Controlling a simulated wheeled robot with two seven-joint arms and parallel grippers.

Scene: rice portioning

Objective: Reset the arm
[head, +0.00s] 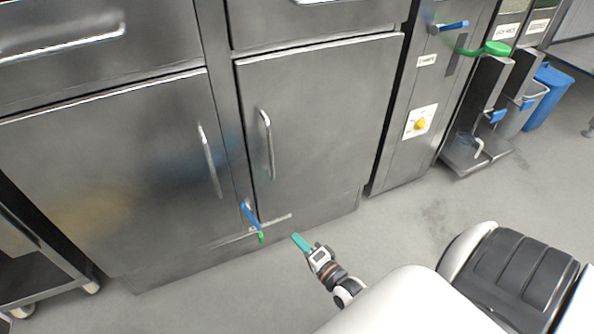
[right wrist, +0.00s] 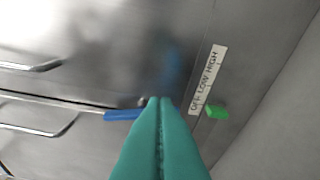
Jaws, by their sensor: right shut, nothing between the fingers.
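My right gripper (head: 301,243) has teal fingers and hangs low in front of the steel cabinet, near its bottom edge. In the right wrist view its fingers (right wrist: 160,105) are pressed together with nothing between them. They point toward the cabinet front, where a blue lever (right wrist: 123,115), a green tab (right wrist: 217,112) and a label strip reading OFF LOW HIGH (right wrist: 207,80) show. In the head view the blue lever (head: 250,213) and green tab (head: 261,238) are left of the gripper, apart from it in the picture. My left gripper is in neither view.
The steel cabinet doors (head: 318,130) with bar handles fill the left and middle. A wheeled cart (head: 40,260) stands at far left. A panel with a yellow knob (head: 420,124), dispensers with a green handle (head: 488,48) and a blue bin (head: 548,95) stand right. Grey floor (head: 400,220) is clear.

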